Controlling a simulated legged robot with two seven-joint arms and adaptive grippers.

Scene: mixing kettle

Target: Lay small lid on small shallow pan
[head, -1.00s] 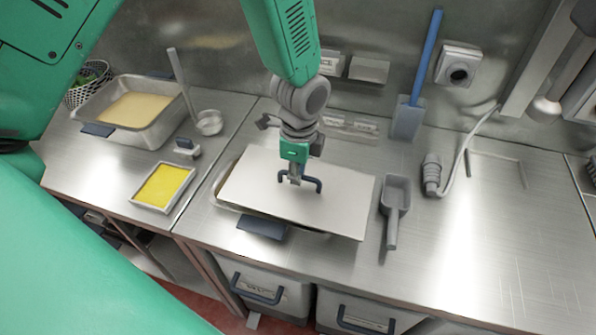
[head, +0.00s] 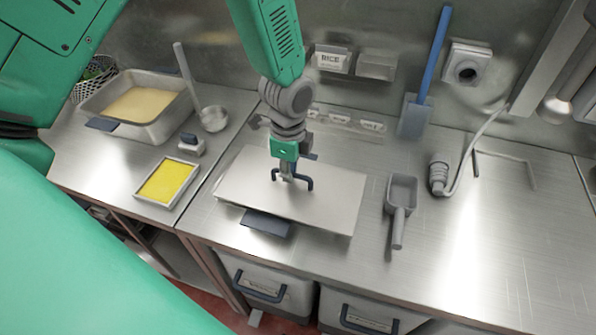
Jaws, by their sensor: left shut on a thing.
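The small lid (head: 330,205) is a flat, light grey metal plate with a dark blue handle in its middle. My left gripper (head: 289,177) is above the lid and shut on that handle. The small shallow pan is under the lid and almost wholly hidden. Its dark blue grip (head: 265,224) sticks out at the front edge. The lid lies nearly level over the pan, and I cannot tell whether it touches the rim all round. My right gripper is not in view.
A grey scoop (head: 400,205) lies just right of the lid. A small yellow-filled tray (head: 137,198), a large deep pan (head: 160,128) and a ladle (head: 211,119) are to the left. A grey hose nozzle (head: 438,178) stands further right. The right counter is mostly clear.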

